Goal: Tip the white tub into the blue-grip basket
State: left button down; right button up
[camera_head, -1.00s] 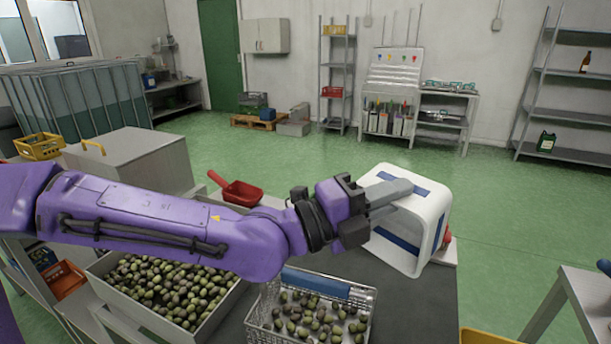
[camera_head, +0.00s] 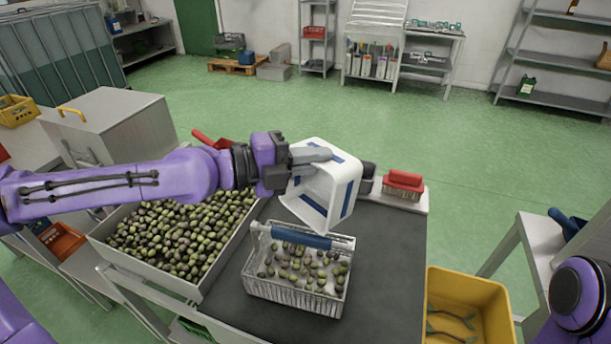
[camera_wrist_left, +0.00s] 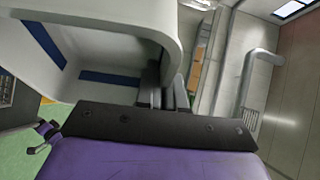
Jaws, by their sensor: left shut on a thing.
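The white tub (camera_head: 352,180) with blue stripes is held in my left gripper (camera_head: 312,158), which is shut on its wall. The tub is tipped on its side just above and behind the blue-grip basket (camera_head: 297,300), its open side turned left and down. In the left wrist view, the tub (camera_wrist_left: 155,22) fills the upper left, and the part of its inside that shows looks bare. The wire basket stands on the dark bench top with olives in it, its blue grip (camera_head: 300,236) raised along the far side. My right gripper is out of view.
A large metal bin (camera_head: 150,274) of olives stands left of the basket. A red scoop (camera_head: 208,140) lies behind it. A red-topped brush (camera_head: 404,182) is at the bench's back right. A yellow crate (camera_head: 468,290) stands low at the right. The bench (camera_head: 390,290) right of the basket is clear.

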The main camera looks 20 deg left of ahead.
aim_at(326, 145)
pick_arm(q)
jog(key=shift+w+d+r+n+g+y+p, duration=0.15)
jog(key=shift+w+d+r+g+y+p, duration=0.3)
jog(key=shift+p, duration=0.95)
jog(key=shift+w+d+r+n+g+y+p, duration=0.15)
jog(key=shift+w+r+g+y+p, duration=0.35)
jog(key=shift+p, duration=0.9)
jog(key=w+d+f+n+g+y+p, duration=0.35)
jog(key=w+f+g+y+p, duration=0.45)
jog(key=g+p, duration=0.3)
jog(key=shift+s+d+r+h, duration=0.15)
jog(key=shift+r+h, duration=0.25)
jog(key=shift+r, duration=0.45)
jog(key=shift+s+a+r+h, duration=0.1)
jog(key=shift+r+h, duration=0.25)
jog(key=shift+r, duration=0.45)
